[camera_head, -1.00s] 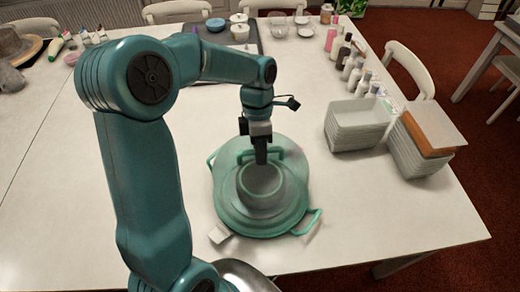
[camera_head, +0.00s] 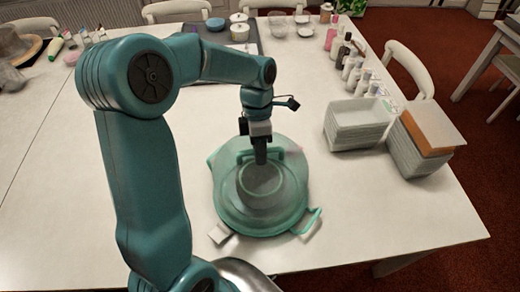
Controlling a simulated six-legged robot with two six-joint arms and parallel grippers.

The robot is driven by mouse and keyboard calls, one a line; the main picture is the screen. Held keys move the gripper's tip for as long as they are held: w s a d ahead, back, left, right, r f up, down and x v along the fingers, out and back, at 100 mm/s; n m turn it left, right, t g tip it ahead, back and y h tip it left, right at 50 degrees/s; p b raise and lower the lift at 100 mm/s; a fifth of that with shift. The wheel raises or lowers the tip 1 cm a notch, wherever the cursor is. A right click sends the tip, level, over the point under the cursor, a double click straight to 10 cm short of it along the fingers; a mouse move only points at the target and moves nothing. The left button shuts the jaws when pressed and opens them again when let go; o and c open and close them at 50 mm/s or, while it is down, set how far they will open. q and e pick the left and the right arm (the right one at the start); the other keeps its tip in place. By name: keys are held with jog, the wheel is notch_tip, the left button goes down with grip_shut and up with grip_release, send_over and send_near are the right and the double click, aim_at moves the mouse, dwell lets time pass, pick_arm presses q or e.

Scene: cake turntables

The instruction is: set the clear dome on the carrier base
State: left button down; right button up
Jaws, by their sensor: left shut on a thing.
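The clear dome (camera_head: 235,190) is a see-through greenish cover with a green handle on top. My left gripper (camera_head: 261,158) points straight down and is shut on that handle. The teal carrier base (camera_head: 313,218) shows beneath the dome, with one side handle sticking out at the lower right. A round grey-green shape (camera_head: 260,180) shows through the dome. The dome is over the base; whether its rim touches the base all round I cannot tell. My right gripper is not in view.
A small white card (camera_head: 221,233) lies by the base's lower left. Stacked white trays (camera_head: 358,125) and a stack with a brown top (camera_head: 428,128) stand to the right. Several bottles (camera_head: 352,62) line the right edge.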

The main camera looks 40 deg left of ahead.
pick_arm(q)
jog(key=shift+f+b, duration=0.4)
jog(key=shift+f, duration=0.2)
jog(key=c, duration=1.3)
grip_release()
jog(key=p+v, duration=1)
jog(key=v, duration=0.1)
jog(key=shift+s, duration=0.15)
